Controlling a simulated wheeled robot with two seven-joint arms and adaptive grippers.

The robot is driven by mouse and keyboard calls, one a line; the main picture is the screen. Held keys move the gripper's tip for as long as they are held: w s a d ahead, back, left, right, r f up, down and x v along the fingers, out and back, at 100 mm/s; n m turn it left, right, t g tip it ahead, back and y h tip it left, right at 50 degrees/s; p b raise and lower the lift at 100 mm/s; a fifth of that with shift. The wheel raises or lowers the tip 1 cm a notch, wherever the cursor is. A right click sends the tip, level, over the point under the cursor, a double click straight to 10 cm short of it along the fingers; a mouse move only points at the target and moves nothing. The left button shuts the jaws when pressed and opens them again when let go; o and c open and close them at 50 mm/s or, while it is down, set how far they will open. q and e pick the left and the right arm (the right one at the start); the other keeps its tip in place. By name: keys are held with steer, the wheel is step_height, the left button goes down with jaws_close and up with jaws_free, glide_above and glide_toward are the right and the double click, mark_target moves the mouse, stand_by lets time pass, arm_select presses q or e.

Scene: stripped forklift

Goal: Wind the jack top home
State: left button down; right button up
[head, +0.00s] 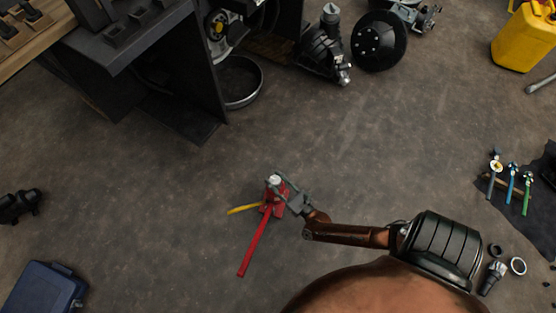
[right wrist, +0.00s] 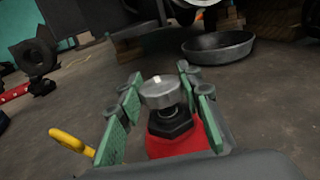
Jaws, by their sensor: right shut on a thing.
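The red bottle jack (head: 272,205) stands upright on the floor in the head view, with a long red handle (head: 252,247) and a yellow lever (head: 243,209) reaching out from it. Its round silver jack top (right wrist: 160,92) sits above a black collar (right wrist: 171,131) on the red body in the right wrist view. A short bit of screw shows between top and collar. My right gripper (head: 279,186) comes in from the right at the jack's head. Its green-padded fingers (right wrist: 156,97) are shut on the jack top, one on each side. My left gripper is not in view.
The dark forklift body (head: 165,75) and a round metal pan (head: 240,82) lie beyond the jack. A blue case (head: 45,288) is at lower left. Tools on a dark cloth (head: 535,205) lie at right. The floor around the jack is clear.

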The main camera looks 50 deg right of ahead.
steer(key=m+g+h, duration=0.1)
steer(key=m+h, duration=0.1)
steer(key=h, duration=0.2)
steer(key=shift+m, duration=0.4)
steer(key=m+g+h, duration=0.1)
steer(key=h, duration=0.1)
steer(key=shift+m+g+h+b, duration=0.3)
steer(key=shift+m+g+b, duration=0.05)
steer(key=shift+m+g, duration=0.05)
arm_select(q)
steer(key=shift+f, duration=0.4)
arm_select(e)
steer(key=shift+d+r+m+g+h, duration=0.1)
steer(key=shift+m+g+h, duration=0.3)
steer(key=shift+m+h, duration=0.15)
steer(key=shift+h, duration=0.25)
steer(key=shift+r, duration=0.1)
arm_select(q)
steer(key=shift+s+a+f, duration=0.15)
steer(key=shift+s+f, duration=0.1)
